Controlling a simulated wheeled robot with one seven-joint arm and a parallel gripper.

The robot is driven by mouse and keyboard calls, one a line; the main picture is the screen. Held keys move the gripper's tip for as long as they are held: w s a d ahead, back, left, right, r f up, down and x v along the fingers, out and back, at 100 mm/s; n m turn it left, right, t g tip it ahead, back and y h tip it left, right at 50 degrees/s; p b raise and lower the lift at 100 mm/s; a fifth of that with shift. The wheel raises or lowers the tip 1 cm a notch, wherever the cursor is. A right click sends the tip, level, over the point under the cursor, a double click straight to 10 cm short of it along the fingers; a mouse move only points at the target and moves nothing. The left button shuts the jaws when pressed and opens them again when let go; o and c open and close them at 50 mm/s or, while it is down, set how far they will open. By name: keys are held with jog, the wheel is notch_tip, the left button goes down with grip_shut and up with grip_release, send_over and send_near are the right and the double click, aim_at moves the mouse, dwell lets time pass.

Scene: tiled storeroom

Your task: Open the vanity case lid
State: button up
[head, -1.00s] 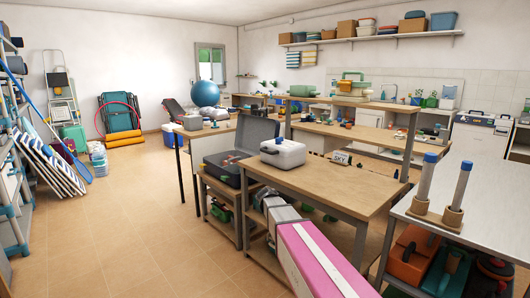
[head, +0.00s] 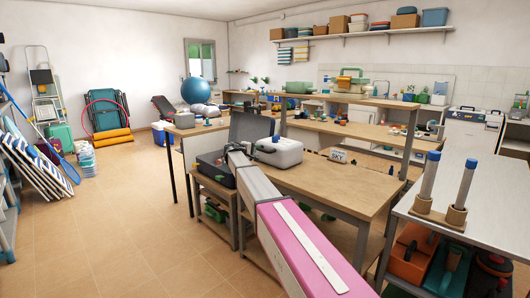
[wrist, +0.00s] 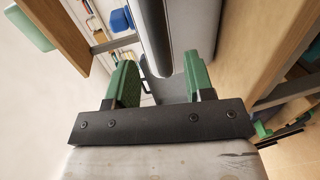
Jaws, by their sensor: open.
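My arm reaches over the table from the front, and my gripper hangs over the case, partly hidden by the arm in the head view. In the wrist view my gripper (wrist: 165,78) is open, its two green fingers wide apart. A grey panel with a dark edge, probably the lid (wrist: 186,45), shows between and beyond the fingers. I cannot tell whether they touch it.
A grey bench (head: 485,205) with two upright blue-topped rods is at the right. Open tiled floor lies left.

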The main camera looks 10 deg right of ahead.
aim_at(276, 146)
jog(key=x, duration=0.7)
jog(key=shift+d, duration=0.15)
jog(key=shift+w, duration=0.15)
grip_shut()
